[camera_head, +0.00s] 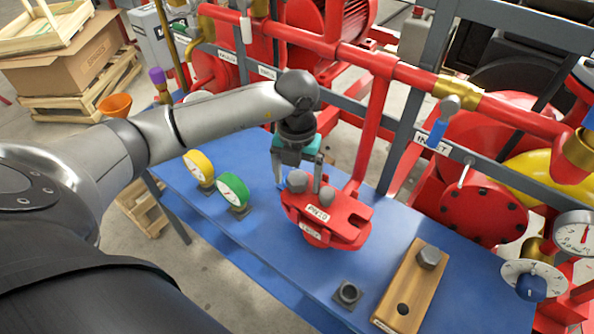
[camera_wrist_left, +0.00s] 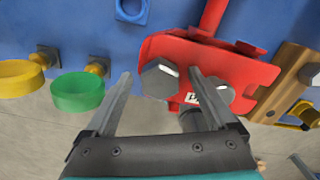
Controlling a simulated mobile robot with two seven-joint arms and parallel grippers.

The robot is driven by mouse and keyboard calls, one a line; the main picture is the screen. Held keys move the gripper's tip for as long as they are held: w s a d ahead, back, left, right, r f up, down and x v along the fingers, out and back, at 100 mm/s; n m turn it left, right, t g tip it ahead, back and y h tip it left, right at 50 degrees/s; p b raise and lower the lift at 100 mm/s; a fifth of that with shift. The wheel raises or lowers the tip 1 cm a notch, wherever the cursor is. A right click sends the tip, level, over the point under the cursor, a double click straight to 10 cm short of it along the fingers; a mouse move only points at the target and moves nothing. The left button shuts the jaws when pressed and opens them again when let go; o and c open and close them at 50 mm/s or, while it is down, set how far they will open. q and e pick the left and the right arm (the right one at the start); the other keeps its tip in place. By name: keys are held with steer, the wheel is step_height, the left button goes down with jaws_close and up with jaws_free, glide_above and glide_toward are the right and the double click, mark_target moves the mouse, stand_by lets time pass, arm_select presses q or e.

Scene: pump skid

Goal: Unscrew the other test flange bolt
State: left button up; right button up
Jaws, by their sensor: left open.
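The red test flange (camera_head: 325,222) stands on the blue bench top, with white labels on it. Two grey hex bolts sit on its top: a left one (camera_head: 297,181) and a right one (camera_head: 327,195). My left gripper (camera_head: 299,186) is open above the flange. Its fingers are on either side of the left bolt, with a gap to it in the left wrist view (camera_wrist_left: 158,79). The right finger lies between the two bolts; the right bolt (camera_wrist_left: 222,94) is outside the jaws. Whether a finger touches a bolt cannot be told. My right gripper is not in view.
A wooden block (camera_head: 418,284) holds one grey bolt (camera_head: 429,257) and has an empty hole. A small dark square fitting (camera_head: 348,292) lies left of it. Red pipes and a grey frame stand behind.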

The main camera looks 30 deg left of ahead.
arm_select(q)
steer(key=shift+c, duration=0.2)
jaws_close()
steer(key=c, duration=0.7)
jaws_free()
jaws_close()
steer(key=n+p, duration=0.1)
steer(key=n, duration=0.1)
steer(key=shift+r+n, duration=0.15)
steer(key=shift+n, duration=0.25)
steer(key=n+p, duration=0.2)
steer(key=n, duration=0.2)
steer(key=shift+n+p, duration=0.3)
steer(key=shift+n, duration=0.1)
steer(key=n+p, duration=0.3)
steer(key=n, duration=0.3)
steer(key=shift+n+p, duration=0.35)
steer(key=shift+n, duration=0.35)
